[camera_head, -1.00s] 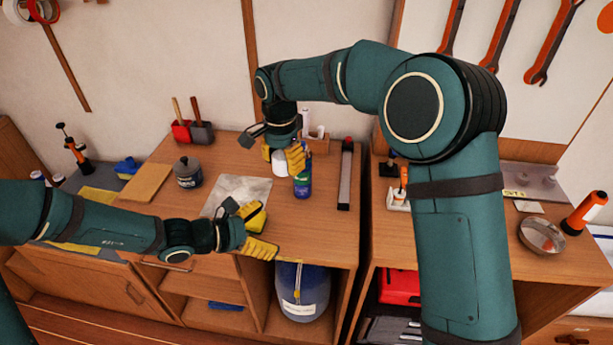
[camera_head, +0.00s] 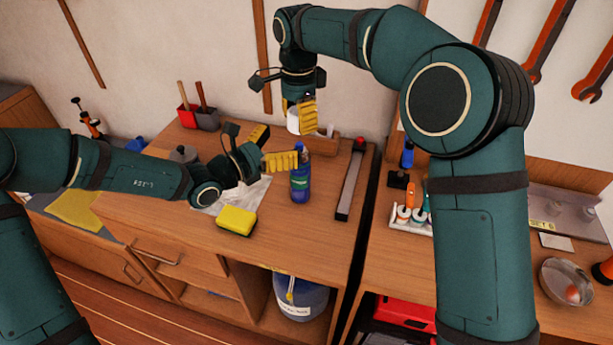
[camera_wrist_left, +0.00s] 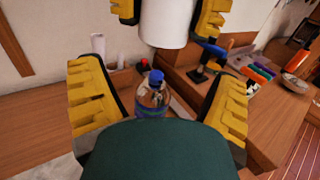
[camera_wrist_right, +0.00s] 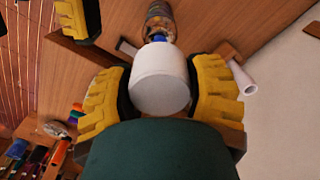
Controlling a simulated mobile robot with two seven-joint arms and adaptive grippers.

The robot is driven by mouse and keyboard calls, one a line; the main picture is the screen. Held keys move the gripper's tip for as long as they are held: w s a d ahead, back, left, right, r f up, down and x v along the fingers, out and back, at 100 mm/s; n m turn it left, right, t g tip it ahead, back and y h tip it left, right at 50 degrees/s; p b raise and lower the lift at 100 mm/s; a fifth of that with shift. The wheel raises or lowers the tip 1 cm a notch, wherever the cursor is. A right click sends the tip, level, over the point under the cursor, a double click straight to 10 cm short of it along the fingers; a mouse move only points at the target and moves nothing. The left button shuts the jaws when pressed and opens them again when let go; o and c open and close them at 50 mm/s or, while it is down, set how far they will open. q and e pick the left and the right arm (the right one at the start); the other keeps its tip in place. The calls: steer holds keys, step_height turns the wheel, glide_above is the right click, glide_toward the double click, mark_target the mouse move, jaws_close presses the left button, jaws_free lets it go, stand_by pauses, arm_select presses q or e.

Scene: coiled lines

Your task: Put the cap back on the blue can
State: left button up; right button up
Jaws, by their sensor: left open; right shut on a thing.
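The blue can (camera_head: 300,182) stands upright on the bench with its blue nozzle bare; it also shows in the left wrist view (camera_wrist_left: 152,98). My left gripper (camera_head: 268,148) is open, its fingers spread either side of the can in the left wrist view, without clear contact. My right gripper (camera_head: 300,112) is shut on the white cap (camera_head: 293,122), above and apart from the can. The cap also shows between the right fingers in the right wrist view (camera_wrist_right: 160,82), where it hides part of the can's top (camera_wrist_right: 158,22).
A yellow sponge (camera_head: 236,221) lies by the front edge. A long grey bar-like tool (camera_head: 351,185) lies right of the can. A wooden holder (camera_head: 325,144) stands behind. A grey pot (camera_head: 183,154) stands left, partly behind my left arm.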

mark_target(307, 156)
stand_by(0.3)
arm_select(q)
step_height(307, 156, down, 8)
steer(key=x, duration=0.7)
steer(key=shift+w+d, duration=0.15)
steer(key=shift+d, duration=0.05)
jaws_close()
stand_by(0.4)
